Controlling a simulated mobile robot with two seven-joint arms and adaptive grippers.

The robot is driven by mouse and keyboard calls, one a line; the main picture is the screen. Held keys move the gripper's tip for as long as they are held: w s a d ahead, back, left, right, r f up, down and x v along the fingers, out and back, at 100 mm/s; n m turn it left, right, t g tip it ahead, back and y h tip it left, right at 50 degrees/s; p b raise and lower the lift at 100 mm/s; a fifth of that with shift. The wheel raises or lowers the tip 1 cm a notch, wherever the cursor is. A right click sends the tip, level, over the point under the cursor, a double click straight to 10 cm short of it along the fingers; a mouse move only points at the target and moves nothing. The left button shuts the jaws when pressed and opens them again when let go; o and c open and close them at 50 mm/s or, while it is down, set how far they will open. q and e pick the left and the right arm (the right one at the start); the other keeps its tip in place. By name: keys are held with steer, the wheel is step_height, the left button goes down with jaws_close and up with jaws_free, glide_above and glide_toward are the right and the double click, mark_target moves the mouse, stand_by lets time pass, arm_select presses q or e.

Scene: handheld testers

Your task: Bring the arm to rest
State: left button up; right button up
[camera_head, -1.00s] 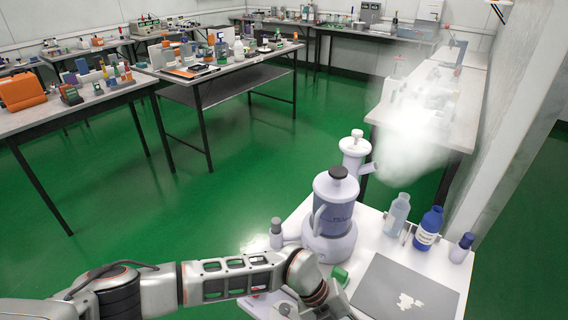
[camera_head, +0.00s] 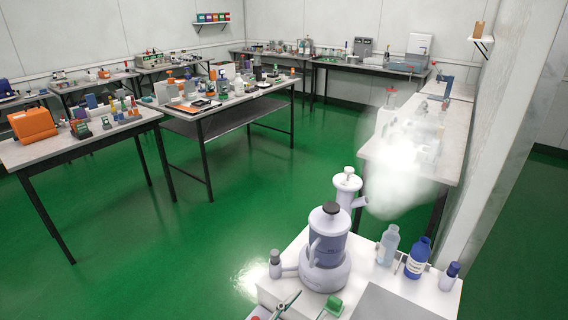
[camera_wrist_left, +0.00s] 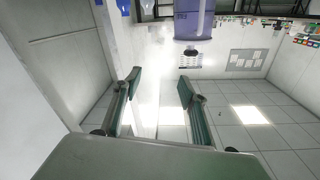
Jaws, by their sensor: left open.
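My left gripper (camera_wrist_left: 158,84) shows in the left wrist view with its two green-grey fingers spread apart. Nothing is between the fingers. My right gripper is in neither view.
White vapour hangs over the right bench. Green floor lies open at left.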

arm_select(q)
steer(key=s+a+f+n+g+y, duration=0.1)
steer(key=s+a+f+n+y, duration=0.1)
steer(key=a, duration=0.6)
steer(key=s+a+f+n+g+y+p, duration=0.1)
steer(key=s+a+f+n+y, duration=0.1)
steer(key=s+a+f+y, duration=0.2)
steer(key=s+a+f+n+g+y+p, duration=0.1)
steer(key=s+a+f+n+g+y, duration=0.1)
steer(key=s+a+f, duration=0.6)
steer(key=a+f+y, duration=0.1)
steer(key=a, duration=0.4)
steer(key=shift+s+a+n, duration=0.15)
steer(key=shift+s+n, duration=0.1)
steer(key=shift+n, duration=0.15)
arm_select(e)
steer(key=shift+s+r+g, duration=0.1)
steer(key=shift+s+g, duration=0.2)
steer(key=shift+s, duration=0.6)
arm_select(q)
steer(key=c, duration=0.4)
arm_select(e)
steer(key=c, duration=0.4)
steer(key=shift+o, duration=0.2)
